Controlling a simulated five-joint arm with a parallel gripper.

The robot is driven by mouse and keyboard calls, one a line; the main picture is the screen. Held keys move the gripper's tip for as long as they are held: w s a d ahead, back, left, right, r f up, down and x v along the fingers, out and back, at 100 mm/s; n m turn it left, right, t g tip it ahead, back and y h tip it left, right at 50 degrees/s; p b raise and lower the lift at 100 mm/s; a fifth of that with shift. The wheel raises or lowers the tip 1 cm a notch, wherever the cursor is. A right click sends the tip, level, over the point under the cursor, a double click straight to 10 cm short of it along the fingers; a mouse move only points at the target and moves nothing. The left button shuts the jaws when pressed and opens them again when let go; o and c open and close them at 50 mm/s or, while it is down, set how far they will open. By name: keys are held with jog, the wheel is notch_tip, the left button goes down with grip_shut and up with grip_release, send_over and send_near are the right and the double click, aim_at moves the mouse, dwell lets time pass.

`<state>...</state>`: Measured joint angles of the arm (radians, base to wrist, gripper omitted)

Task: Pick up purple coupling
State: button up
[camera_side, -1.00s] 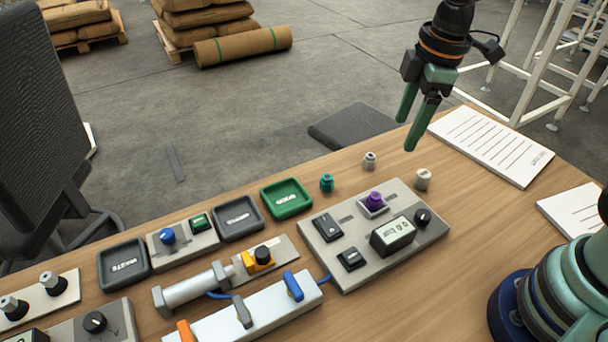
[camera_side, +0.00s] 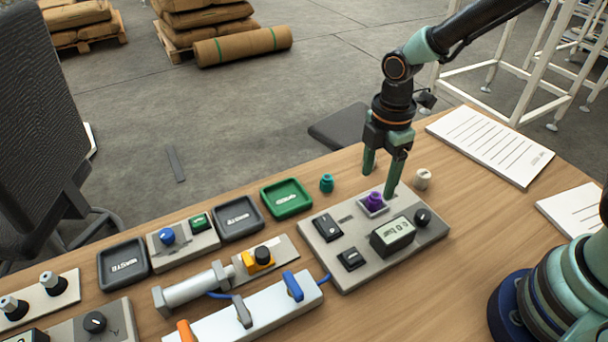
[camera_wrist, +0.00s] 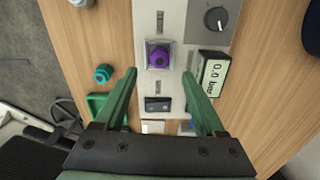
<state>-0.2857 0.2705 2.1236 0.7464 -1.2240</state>
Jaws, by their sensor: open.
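The purple coupling (camera_side: 374,201) sits upright in a light square socket on the grey control panel (camera_side: 330,265). In the wrist view the purple coupling (camera_wrist: 159,57) lies ahead of the fingertips, roughly centred between their lines. My gripper (camera_side: 381,184) is open and empty, with its green fingers pointing down just above and behind the coupling. In the wrist view my gripper (camera_wrist: 159,75) shows its two fingers spread apart, with nothing between them. The fingers do not appear to touch the coupling.
The panel also carries a display (camera_side: 393,236), a black knob (camera_side: 422,217) and black switches. A teal coupling (camera_side: 327,183) and a whitish one (camera_side: 423,179) stand on the table behind. A green tray (camera_side: 286,198) is to the left. Papers (camera_side: 490,146) lie at the right.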

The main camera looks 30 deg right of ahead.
aim_at(376, 195)
jog(key=shift+d+f, duration=0.15)
jog(key=shift+f, duration=1.05)
jog(key=shift+d+f, duration=0.1)
jog(key=shift+f, duration=1.05)
grip_shut()
jog(key=shift+r, duration=0.1)
